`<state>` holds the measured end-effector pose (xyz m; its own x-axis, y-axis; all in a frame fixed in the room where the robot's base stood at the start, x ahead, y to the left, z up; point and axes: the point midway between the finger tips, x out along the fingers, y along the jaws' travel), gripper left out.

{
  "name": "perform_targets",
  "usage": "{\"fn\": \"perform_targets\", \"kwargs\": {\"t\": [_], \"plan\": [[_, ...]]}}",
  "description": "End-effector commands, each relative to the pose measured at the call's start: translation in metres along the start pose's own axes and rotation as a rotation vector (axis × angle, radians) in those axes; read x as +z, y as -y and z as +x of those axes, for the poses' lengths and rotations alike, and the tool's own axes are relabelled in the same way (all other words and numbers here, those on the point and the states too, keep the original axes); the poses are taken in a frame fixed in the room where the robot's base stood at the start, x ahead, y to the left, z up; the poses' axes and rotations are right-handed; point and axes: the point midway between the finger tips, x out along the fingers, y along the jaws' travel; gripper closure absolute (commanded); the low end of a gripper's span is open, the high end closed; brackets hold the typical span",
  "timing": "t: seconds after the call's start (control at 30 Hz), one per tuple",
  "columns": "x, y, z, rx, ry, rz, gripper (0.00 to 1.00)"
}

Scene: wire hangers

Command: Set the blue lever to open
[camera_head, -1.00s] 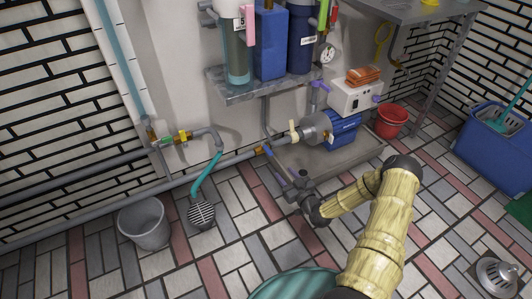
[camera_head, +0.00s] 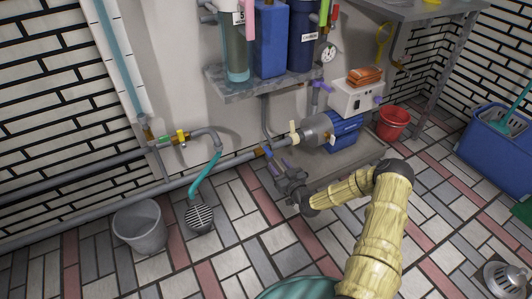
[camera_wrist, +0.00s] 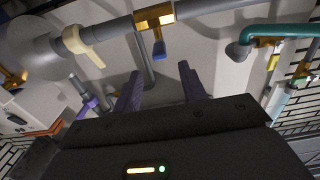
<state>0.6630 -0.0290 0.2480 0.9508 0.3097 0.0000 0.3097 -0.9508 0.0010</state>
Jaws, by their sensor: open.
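The blue lever (camera_wrist: 159,50) hangs from a brass valve (camera_wrist: 153,17) on the grey pipe in the wrist view. It also shows small in the head view (camera_head: 267,151), on the low pipe left of the pump. My gripper (camera_wrist: 161,86) is open, with its two purple fingers pointing towards the pipe. In the wrist view the lever appears between and beyond the fingertips, with nothing held. In the head view my gripper (camera_head: 279,166) is just below and right of the lever. I cannot tell whether a finger touches it.
A cream lever (camera_head: 294,132) sits on the same pipe towards the blue pump (camera_head: 345,131). A yellow-handled valve (camera_head: 181,136) and teal hose (camera_head: 205,176) lie to the left. A grey bucket (camera_head: 142,226) stands on the tiled floor. A shelf (camera_head: 235,87) juts out above.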

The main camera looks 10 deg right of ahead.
Motion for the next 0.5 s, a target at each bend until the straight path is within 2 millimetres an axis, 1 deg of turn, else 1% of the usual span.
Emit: {"fn": "perform_targets", "kwargs": {"t": [0.03, 0.1, 0.5], "plan": [[0.004, 0.000, 0.010, 0.000, -0.003, -0.001, 0.58], [0.004, 0.000, 0.022, -0.001, -0.004, -0.001, 0.58], [0.004, 0.000, 0.089, 0.000, -0.002, -0.001, 0.58]]}}
